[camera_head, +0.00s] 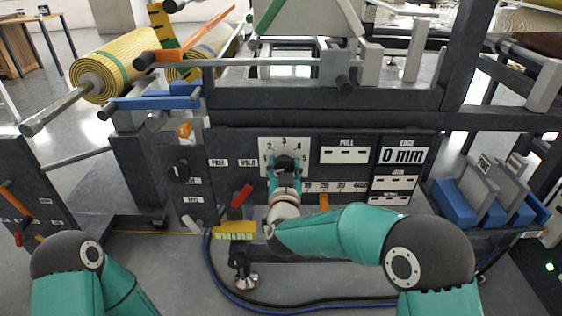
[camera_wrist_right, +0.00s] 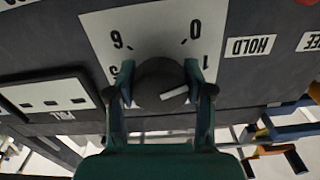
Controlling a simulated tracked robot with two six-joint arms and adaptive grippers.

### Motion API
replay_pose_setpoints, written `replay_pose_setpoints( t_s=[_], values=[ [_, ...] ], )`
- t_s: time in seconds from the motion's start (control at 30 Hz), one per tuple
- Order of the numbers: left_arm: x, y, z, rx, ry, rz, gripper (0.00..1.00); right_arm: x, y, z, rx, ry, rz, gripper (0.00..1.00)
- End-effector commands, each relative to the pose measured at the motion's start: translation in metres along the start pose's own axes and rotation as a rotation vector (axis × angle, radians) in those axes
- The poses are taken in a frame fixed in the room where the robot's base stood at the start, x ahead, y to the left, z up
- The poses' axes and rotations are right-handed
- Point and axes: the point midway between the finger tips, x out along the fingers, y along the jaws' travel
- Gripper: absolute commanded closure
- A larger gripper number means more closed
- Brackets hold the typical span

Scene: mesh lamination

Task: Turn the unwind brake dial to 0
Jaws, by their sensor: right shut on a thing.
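The dial is a round black knob on a white numbered plate (camera_head: 265,145) on the dark machine front. In the right wrist view the dial (camera_wrist_right: 158,82) shows close, and the plate (camera_wrist_right: 150,28) appears turned over, with 0, 1 and 6 readable. The dial's white mark points to the right there, on the side of the 1 and away from the 0. My right gripper (camera_wrist_right: 160,88) is shut on the dial, one finger on each side; in the head view it covers the dial's lower part. My left arm shows at the bottom left, its gripper out of view.
Another black knob (camera_head: 178,170) sits left on the panel, near a red lever (camera_head: 241,196). An orange pointer (camera_head: 324,201) on a scale is close to my right wrist. A yellow block (camera_head: 235,230) and hoses lie below. A blue tray (camera_head: 485,203) stands right.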

Motion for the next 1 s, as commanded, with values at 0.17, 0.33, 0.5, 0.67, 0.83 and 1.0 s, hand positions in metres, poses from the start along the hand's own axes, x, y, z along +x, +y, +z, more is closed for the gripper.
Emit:
replay_pose_setpoints(
  t_s=[0.17, 0.33, 0.5, 0.67, 0.83, 1.0],
  values=[
    [-0.011, 0.004, 0.000, 0.000, 0.000, 0.000, 0.46, -0.002, 0.000, 0.006, -0.160, -0.019, -0.003, 0.83],
    [-0.016, 0.006, 0.000, 0.000, 0.000, 0.000, 0.46, -0.002, 0.000, 0.007, -0.286, -0.019, -0.005, 0.83],
    [-0.020, 0.007, 0.000, 0.000, 0.000, 0.000, 0.46, -0.002, 0.001, 0.007, -0.374, -0.019, -0.006, 0.83],
    [-0.022, 0.008, 0.000, 0.000, 0.000, 0.000, 0.46, -0.002, 0.001, 0.008, -0.422, -0.019, -0.006, 0.83],
    [-0.023, 0.008, 0.000, 0.000, 0.000, 0.000, 0.46, -0.002, 0.001, 0.009, -0.443, -0.019, -0.005, 0.83],
    [-0.022, 0.008, 0.000, 0.000, 0.000, 0.000, 0.46, -0.002, 0.001, 0.009, -0.445, -0.019, -0.005, 0.83]
  ],
)
